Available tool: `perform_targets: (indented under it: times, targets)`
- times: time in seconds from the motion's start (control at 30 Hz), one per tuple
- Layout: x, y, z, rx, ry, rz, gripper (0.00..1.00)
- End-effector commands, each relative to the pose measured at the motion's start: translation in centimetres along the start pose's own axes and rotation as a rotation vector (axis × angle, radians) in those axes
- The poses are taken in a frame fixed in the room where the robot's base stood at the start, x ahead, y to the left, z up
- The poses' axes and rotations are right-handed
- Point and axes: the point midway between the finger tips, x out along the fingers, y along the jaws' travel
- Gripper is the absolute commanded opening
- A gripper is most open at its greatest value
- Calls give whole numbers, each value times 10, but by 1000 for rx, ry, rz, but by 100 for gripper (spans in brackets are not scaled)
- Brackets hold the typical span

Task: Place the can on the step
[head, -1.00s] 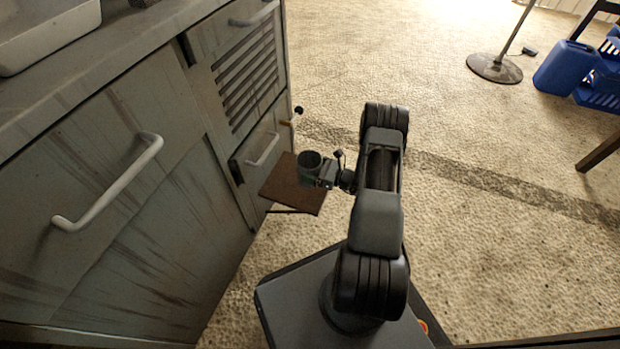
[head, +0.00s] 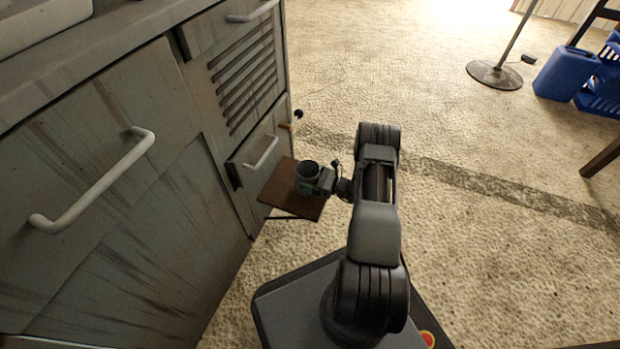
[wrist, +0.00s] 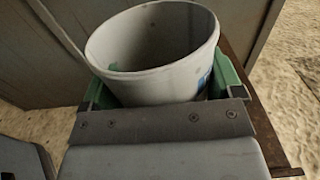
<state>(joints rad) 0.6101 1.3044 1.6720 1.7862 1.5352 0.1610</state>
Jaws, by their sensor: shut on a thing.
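The step's edge (wrist: 268,130) shows at the right of the wrist view. The can's base is hidden, so I cannot tell whether it touches the step.
The grey cabinet (head: 130,190) with pale handles stands at left, close beside the step. A blue jug (head: 563,72), a blue crate (head: 603,85) and a round stand base (head: 494,74) are far right. The floor between is open.

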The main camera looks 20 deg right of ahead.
Motion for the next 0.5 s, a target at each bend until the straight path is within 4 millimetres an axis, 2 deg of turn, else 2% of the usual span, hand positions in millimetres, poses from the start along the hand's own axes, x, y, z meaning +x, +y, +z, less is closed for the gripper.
perform_targets:
  times: [0.07, 0.1, 0.2, 0.5]
  targets:
    - [0, 0, -2, 0, 0, 0, 54]
    - [0, 0, -2, 0, 0, 0, 89]
    - [0, 0, -2, 0, 0, 0, 99]
    - [0, 0, 1, 0, 0, 0, 100]
